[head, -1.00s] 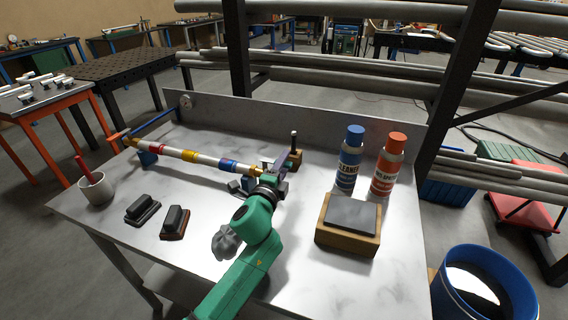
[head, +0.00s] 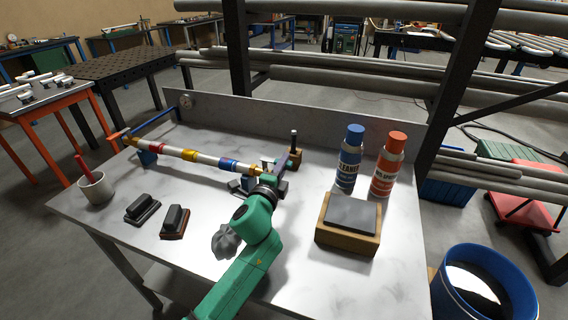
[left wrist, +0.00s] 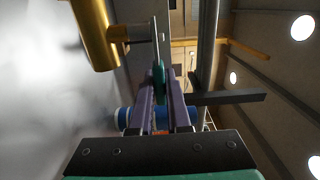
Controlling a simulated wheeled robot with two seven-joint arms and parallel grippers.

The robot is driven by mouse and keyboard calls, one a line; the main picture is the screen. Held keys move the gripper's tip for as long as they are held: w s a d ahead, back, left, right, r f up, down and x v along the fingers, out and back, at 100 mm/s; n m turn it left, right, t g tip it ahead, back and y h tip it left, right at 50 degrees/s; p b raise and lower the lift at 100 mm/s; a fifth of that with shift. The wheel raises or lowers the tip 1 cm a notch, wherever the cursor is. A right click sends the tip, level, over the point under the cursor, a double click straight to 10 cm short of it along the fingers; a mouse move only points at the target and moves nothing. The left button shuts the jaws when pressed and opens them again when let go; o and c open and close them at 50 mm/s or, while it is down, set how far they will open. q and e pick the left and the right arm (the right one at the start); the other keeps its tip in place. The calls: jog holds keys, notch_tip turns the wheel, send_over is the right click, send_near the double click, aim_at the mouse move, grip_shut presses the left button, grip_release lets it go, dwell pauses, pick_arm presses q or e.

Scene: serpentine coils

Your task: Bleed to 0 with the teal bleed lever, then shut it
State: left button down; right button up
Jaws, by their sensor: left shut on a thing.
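My left gripper (head: 283,163) is at the right end of a white pipe (head: 205,159) with red, gold and blue bands. In the left wrist view its two purple fingers (left wrist: 160,105) are shut on the teal bleed lever (left wrist: 158,78), a thin piece between the tips. A gold fitting (left wrist: 95,35) with a short stem and a thin grey plate (left wrist: 155,40) is beside the fingertips. The lever is hidden by the fingers in the head view. My right gripper is not in view.
A blue bottle (head: 350,160) and a red one (head: 388,165) stand right of the gripper, behind a wooden block with a grey top (head: 348,222). Two dark blocks (head: 142,208) (head: 175,221) and a cup (head: 96,188) are at the left.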

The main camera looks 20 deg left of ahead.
pick_arm(q)
jog(key=shift+f, duration=0.1)
dwell(0.7)
jog(key=m+h+p, duration=0.1)
jog(key=s+m+h+p, duration=0.1)
jog(key=p, duration=0.1)
jog(key=shift+a+r+h, duration=0.15)
jog(key=shift+r+h, duration=0.2)
jog(key=shift+h, duration=0.05)
jog(key=h, duration=0.1)
jog(key=m+g+h, duration=0.1)
jog(key=s+m+g+h+p, duration=0.1)
jog(key=h, duration=0.1)
jog(key=shift+s+a+f, duration=0.1)
jog(key=shift+f, duration=0.25)
jog(key=c, duration=0.9)
grip_release()
jog(key=shift+s, duration=0.1)
